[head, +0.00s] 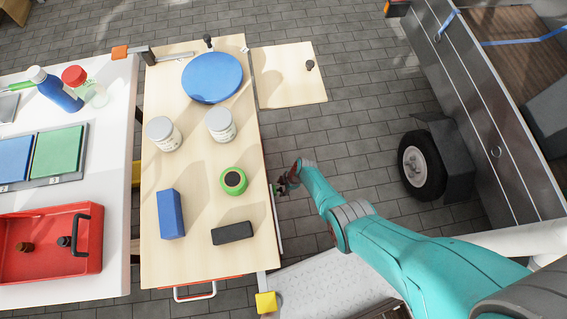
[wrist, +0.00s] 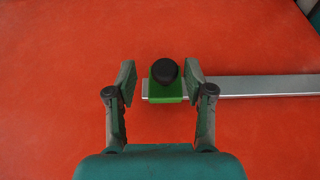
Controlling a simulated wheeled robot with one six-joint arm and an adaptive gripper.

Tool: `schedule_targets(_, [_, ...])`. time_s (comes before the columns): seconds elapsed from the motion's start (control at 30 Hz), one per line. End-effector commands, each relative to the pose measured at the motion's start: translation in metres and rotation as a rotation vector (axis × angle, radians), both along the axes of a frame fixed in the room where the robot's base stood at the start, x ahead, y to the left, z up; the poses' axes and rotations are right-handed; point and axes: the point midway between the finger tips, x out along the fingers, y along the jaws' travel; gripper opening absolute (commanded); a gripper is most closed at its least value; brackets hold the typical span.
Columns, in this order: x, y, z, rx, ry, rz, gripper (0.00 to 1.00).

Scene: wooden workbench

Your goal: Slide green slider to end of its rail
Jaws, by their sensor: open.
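The green slider (wrist: 164,92) with a round black knob (wrist: 164,71) sits near the left end of a silver rail (wrist: 262,86) in the wrist view. The rail runs to the right across a red panel (wrist: 60,70) and leaves the frame. My gripper (wrist: 160,82) is open, with one finger on each side of the slider in the picture. The right finger is close to the knob; I cannot tell whether it touches. In the head view my gripper (head: 287,184) is at the bench's right side, and the slider cannot be made out there.
The wooden bench top (head: 205,272) holds a green ring (head: 233,181), a blue block (head: 171,214), a black box (head: 232,233), two white jars (head: 220,124) and a blue disc (head: 212,78). A yellow block (head: 266,303) is at the near corner.

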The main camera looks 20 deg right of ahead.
Motion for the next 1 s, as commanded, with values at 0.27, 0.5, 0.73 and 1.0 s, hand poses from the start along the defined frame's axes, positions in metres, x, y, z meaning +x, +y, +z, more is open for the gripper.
schedule_targets(0.27, [-0.001,-0.004,0.009,0.002,-0.001,-0.001,0.53])
schedule_targets(0.5, [-0.003,-0.012,0.029,0.000,-0.002,-0.001,0.53])
schedule_targets(0.73, [-0.004,-0.023,0.055,0.000,-0.003,-0.001,0.53])
schedule_targets(1.0, [-0.007,-0.037,0.089,0.000,-0.002,-0.002,0.53])
